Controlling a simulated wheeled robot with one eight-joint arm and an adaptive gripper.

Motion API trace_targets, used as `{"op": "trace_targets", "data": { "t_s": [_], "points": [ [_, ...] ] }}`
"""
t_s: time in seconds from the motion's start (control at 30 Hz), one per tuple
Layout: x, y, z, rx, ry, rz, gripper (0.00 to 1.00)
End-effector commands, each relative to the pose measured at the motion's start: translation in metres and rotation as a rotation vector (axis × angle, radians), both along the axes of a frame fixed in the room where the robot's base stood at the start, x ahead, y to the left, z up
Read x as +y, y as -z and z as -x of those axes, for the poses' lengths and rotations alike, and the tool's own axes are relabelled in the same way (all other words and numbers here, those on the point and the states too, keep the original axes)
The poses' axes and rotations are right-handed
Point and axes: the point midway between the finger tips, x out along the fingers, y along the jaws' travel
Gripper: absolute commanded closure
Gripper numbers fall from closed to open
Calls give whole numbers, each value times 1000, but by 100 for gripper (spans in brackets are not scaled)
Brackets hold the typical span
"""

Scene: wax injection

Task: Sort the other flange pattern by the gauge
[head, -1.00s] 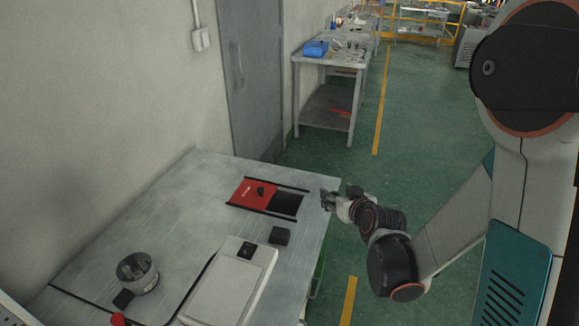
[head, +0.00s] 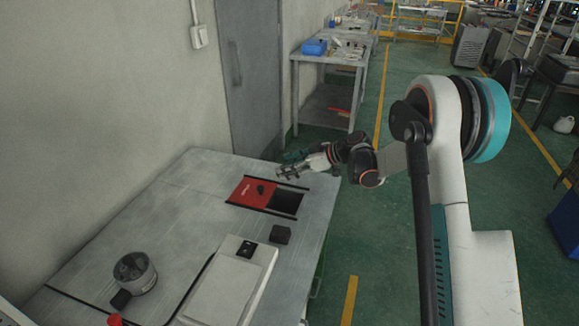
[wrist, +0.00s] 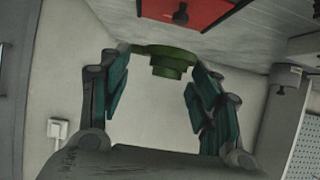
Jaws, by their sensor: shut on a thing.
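My gripper (head: 290,171) is above the far right part of the grey table, just behind the red panel (head: 249,188). In the wrist view its two teal fingers (wrist: 165,59) are shut on a green stepped round flange pattern (wrist: 170,62). In the head view the held pattern is too small to make out. A small dark piece (head: 260,189) sits on the red panel; both also show in the wrist view, the panel (wrist: 205,11) and the dark piece (wrist: 181,13). I cannot tell which thing is the gauge.
A dark opening (head: 287,203) lies beside the red panel, between black rails. A black block (head: 280,234), a white flat device (head: 222,290) and a round metal container (head: 135,272) stand nearer. A wall (head: 110,80) runs along the left. The table's middle left is clear.

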Motion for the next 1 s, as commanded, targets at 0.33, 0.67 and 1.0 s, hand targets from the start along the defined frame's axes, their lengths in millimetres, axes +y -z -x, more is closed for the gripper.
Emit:
{"op": "trace_targets", "data": {
  "t_s": [0.33, 0.67, 1.0],
  "points": [
    [0, 32, 0, 0, 2, 1, 60],
    [0, 58, 0, 1, 4, 1, 60],
    [0, 58, 0, 1, 4, 1, 22]
  ]
}}
